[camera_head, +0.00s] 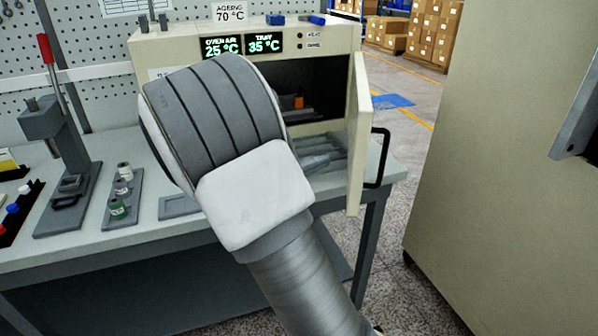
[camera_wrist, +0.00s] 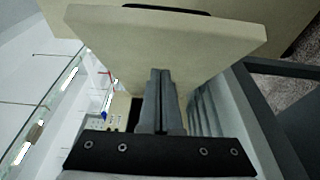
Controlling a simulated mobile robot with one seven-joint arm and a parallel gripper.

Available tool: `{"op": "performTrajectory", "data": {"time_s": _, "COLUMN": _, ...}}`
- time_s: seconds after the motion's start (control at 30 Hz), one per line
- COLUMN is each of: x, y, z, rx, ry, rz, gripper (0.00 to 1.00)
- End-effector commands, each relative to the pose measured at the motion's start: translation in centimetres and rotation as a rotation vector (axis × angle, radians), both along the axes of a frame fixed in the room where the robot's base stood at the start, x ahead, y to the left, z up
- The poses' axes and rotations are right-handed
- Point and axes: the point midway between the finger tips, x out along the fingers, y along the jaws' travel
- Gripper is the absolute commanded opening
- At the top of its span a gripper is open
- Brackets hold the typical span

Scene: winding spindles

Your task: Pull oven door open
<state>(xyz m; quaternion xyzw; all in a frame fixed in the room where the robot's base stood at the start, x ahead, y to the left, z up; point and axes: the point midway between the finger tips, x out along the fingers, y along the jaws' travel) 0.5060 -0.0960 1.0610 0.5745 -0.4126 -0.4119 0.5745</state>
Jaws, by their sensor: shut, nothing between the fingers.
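The cream oven (camera_head: 143,48) stands on the bench. Its door (camera_head: 356,140) is swung well open at the right, seen nearly edge-on, with a black bar handle (camera_head: 381,160) on its outer face. My arm covers the left part of the oven front; the dark cavity (camera_head: 328,85) shows beside it. In the wrist view, my gripper (camera_wrist: 160,72) is shut and empty, its fingers pointing towards the cream door panel (camera_wrist: 180,35). Whether the fingertips touch the panel, I cannot tell. Part of the black handle (camera_wrist: 165,9) shows beyond the panel's edge.
The bench (camera_head: 60,240) holds a press (camera_head: 50,130) and a tray with small spools (camera_head: 122,190) at the left. A large beige cabinet (camera_head: 480,150) stands at the right. Open floor (camera_head: 410,210) lies between the door and the cabinet.

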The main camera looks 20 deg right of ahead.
Motion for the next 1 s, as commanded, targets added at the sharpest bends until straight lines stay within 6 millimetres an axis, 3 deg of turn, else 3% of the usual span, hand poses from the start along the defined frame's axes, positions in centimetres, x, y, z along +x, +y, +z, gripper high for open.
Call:
{"op": "performTrajectory", "data": {"time_s": 0.1, "x": -0.5, "y": -2.0, "z": 0.0, "rx": 0.000, "ry": 0.002, "rz": -0.002, "gripper": 0.00}}
{"op": "performTrajectory", "data": {"time_s": 0.3, "x": -1.4, "y": -3.8, "z": 0.0, "rx": 0.001, "ry": 0.001, "rz": -0.001, "gripper": 0.00}}
{"op": "performTrajectory", "data": {"time_s": 1.0, "x": -1.6, "y": -4.3, "z": 0.0, "rx": 0.001, "ry": 0.000, "rz": 0.001, "gripper": 0.00}}
